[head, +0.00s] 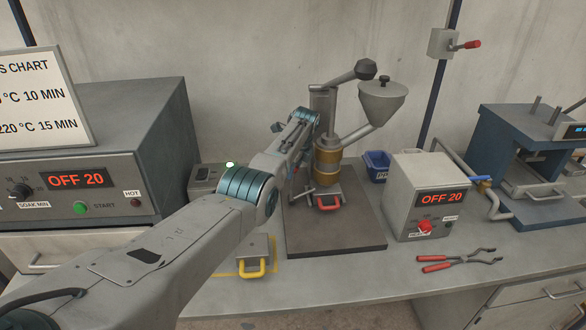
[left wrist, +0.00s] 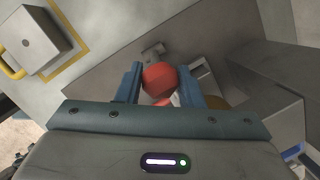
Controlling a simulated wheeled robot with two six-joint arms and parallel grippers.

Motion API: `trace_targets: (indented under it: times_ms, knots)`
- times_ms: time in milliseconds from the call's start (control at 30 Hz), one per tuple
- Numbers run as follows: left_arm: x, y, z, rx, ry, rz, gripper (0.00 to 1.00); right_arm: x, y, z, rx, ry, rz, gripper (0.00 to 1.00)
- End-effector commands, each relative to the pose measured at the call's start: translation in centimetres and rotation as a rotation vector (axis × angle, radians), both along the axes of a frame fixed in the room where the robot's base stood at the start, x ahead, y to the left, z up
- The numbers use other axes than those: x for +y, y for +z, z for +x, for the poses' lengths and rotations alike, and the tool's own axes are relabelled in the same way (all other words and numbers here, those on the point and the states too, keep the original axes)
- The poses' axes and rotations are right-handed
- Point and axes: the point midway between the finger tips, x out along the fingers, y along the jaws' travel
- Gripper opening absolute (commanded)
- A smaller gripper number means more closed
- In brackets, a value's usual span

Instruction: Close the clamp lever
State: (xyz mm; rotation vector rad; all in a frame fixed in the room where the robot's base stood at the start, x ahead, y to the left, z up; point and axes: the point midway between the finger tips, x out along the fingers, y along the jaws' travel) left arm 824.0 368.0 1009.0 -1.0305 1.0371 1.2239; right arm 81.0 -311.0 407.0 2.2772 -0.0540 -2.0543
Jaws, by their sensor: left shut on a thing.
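The clamp lever shows in the left wrist view as a red faceted knob (left wrist: 159,76) with a short grey piece beyond it. My left gripper (left wrist: 161,82) is shut on this knob, with one blue finger on each side. In the head view, my left gripper (head: 297,168) is beside the brass-banded barrel of the grey press (head: 327,162). My own arm and gripper hide the lever there. A small mould with a red handle (head: 328,204) sits at the foot of the press. My right gripper is not in view.
The press stands on a dark base plate (head: 340,236). A grey control box (head: 418,180) and red-handled pliers (head: 450,262) are to its right. A yellow-handled block (head: 252,267) lies in front, left of the plate. An oven box (head: 90,150) stands at left.

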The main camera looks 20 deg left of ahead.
Motion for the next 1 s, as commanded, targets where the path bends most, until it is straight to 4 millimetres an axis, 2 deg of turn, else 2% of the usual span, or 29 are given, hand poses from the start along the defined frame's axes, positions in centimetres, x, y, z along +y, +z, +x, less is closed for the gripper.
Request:
trace_targets:
  times_ms: [133,167,267,533,667,833,1000]
  knots:
    - [-0.5,-0.1,0.1,-0.002,-0.005,-0.007,0.0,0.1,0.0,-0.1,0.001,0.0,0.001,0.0]
    - [-0.5,-0.1,0.1,-0.002,-0.005,-0.007,0.36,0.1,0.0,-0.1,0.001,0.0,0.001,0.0]
    - [-0.4,-0.1,0.1,-0.001,-0.005,-0.006,0.54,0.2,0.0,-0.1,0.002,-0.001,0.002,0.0]
    - [-0.2,-0.1,0.0,0.001,-0.002,-0.003,0.54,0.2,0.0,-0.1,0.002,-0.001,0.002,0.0]
    - [-0.4,0.6,0.0,0.0,-0.002,-0.002,0.54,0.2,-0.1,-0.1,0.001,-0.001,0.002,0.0]
    - [-1.0,3.0,0.0,-0.003,-0.003,-0.002,0.54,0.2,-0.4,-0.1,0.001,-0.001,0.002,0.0]
    - [-1.9,6.4,-0.1,-0.002,-0.003,-0.002,0.54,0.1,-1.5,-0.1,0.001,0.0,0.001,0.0]
